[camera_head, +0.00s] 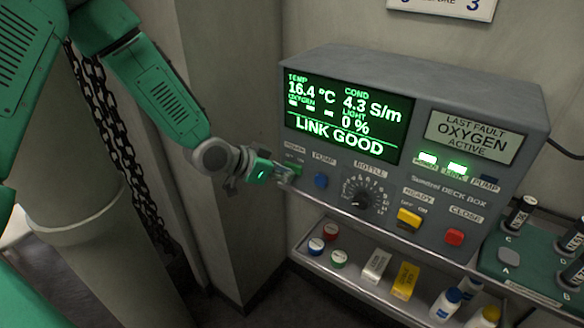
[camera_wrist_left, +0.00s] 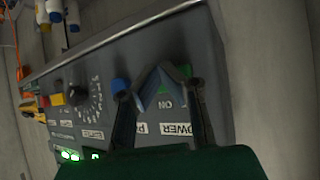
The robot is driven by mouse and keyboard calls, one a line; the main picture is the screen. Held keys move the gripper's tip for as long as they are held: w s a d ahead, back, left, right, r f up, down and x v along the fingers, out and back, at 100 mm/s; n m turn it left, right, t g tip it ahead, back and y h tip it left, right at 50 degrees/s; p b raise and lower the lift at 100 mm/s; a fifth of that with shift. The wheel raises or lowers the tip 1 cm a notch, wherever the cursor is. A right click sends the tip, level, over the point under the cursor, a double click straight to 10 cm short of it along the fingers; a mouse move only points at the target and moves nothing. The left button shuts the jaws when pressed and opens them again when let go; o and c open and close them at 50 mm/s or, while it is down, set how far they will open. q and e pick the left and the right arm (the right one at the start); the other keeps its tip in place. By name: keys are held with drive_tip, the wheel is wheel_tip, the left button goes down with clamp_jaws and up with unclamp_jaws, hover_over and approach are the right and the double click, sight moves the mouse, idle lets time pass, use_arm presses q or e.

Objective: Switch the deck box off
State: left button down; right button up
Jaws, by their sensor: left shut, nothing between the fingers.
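The grey deck box (camera_head: 465,120) sits on a shelf, its display (camera_head: 345,117) lit green and reading "LINK GOOD". My left gripper (camera_head: 288,174) is shut and empty at the panel's left end, by the green power switch (camera_head: 293,167). In the left wrist view the fingertips (camera_wrist_left: 160,74) meet over the panel beside the POWER and ON labels. Part of the green switch (camera_wrist_left: 187,71) shows behind them; most is hidden, so I cannot tell its position or whether I touch it. My right gripper is out of view.
Close to the gripper is the blue pump button (camera_head: 321,181), which also shows in the wrist view (camera_wrist_left: 121,86). A bottle dial (camera_head: 361,197), yellow switch (camera_head: 409,218) and red button (camera_head: 454,237) lie further right. Bottles (camera_head: 445,303) stand on the lower shelf. A chain (camera_head: 118,145) hangs left.

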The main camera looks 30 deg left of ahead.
use_arm(q)
drive_tip(key=shift+w+r, duration=0.15)
drive_tip(key=shift+w, duration=0.25)
idle(0.7)
drive_tip(key=shift+s+d, duration=0.1)
drive_tip(key=shift+s, duration=0.2)
drive_tip(key=shift+s+d, duration=0.2)
drive_tip(key=shift+s, duration=0.15)
drive_tip(key=s+p, duration=0.1)
drive_tip(key=s, duration=0.4)
